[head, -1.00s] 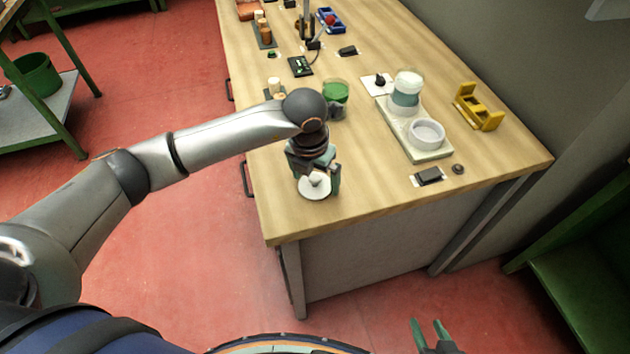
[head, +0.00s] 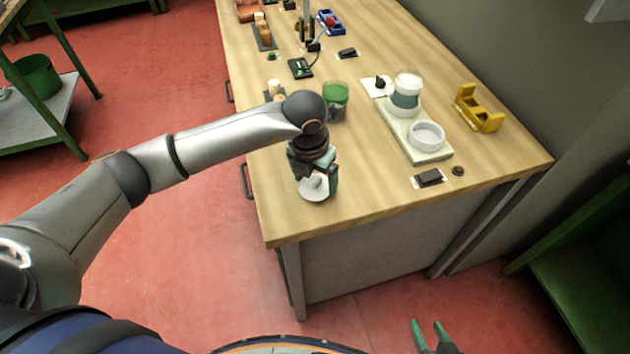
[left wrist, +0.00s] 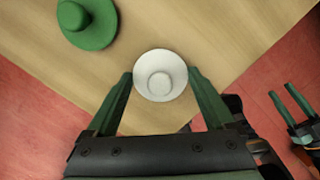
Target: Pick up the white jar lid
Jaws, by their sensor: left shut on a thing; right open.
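The white jar lid (head: 313,192) is a round disc with a raised knob, near the front left corner of the wooden table. It also shows in the left wrist view (left wrist: 160,66). My left gripper (head: 315,187) is shut on it, with one finger at each side of the lid, as the left wrist view shows (left wrist: 160,79). I cannot tell whether the lid touches the table. My right gripper (head: 430,334) is open and empty, low in the head view, apart from the table.
A green round piece (left wrist: 88,22) lies close to the lid in the left wrist view. A pale tray (head: 432,155) holds a jar (head: 405,95) and a white dish (head: 427,136). A yellow holder (head: 478,110) stands at the right. Bare wood lies right of the lid.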

